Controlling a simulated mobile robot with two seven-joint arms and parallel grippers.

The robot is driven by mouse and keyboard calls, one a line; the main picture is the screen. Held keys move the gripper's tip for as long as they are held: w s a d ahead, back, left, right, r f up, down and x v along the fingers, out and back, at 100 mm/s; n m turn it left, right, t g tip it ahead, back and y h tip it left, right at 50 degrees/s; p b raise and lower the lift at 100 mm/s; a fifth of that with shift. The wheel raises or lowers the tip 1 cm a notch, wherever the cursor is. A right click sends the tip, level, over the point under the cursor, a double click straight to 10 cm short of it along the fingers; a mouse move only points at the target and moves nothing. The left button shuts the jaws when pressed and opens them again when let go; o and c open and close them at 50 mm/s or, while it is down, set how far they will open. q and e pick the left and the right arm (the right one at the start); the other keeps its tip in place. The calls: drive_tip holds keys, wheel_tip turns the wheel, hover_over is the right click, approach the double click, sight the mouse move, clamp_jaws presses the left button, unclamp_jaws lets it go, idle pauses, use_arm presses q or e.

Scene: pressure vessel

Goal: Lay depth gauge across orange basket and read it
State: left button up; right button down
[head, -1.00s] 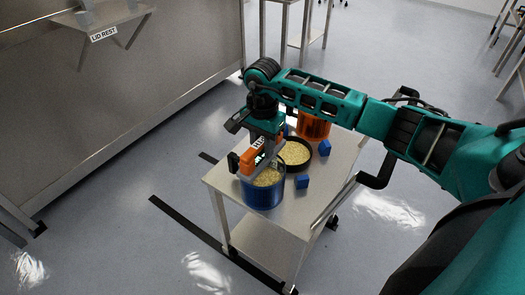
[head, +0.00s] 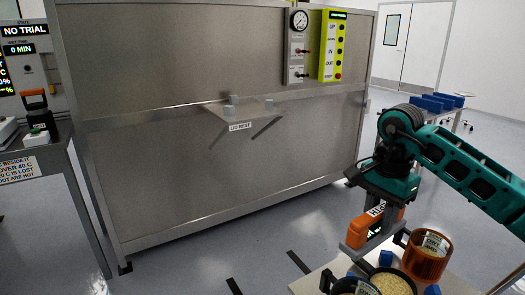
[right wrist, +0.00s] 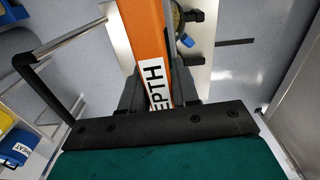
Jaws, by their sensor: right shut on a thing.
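The depth gauge (head: 376,228) is an orange bar with a grey lower part. My right gripper (head: 383,203) is shut on it and holds it above the cart. In the right wrist view the gauge (right wrist: 152,40) runs between the fingers, with part of the word DEPTH showing. The orange basket (head: 428,262) stands upright on the cart to the right of the gauge, with a black handle and a pale label. The gauge is apart from its rim in the picture. No reading can be made out. My left gripper is out of view.
The cart (head: 318,283) also bears a dark pan of grain (head: 388,284), a container with a pale label (head: 358,288) and small blue blocks (head: 386,258). A steel vessel wall with a lid rest shelf (head: 240,112) stands behind. A bench (head: 40,180) is at left.

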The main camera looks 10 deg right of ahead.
sight(363, 219)
drive_tip(key=a+n, duration=0.1)
drive_tip(key=n, duration=0.1)
drive_tip(key=s+a+n+p, duration=0.1)
drive_tip(key=a+n, duration=0.1)
drive_tip(key=s+a+f+n, duration=0.1)
drive_tip(key=a+n, duration=0.1)
drive_tip(key=shift+s, duration=0.2)
drive_tip(key=s+a+f+n+p, duration=0.1)
drive_tip(key=s+a+n, duration=0.3)
drive_tip(key=n, duration=0.3)
drive_tip(key=shift+s+a+f, duration=0.15)
drive_tip(key=shift+a+f, duration=0.25)
drive_tip(key=shift+a, duration=0.2)
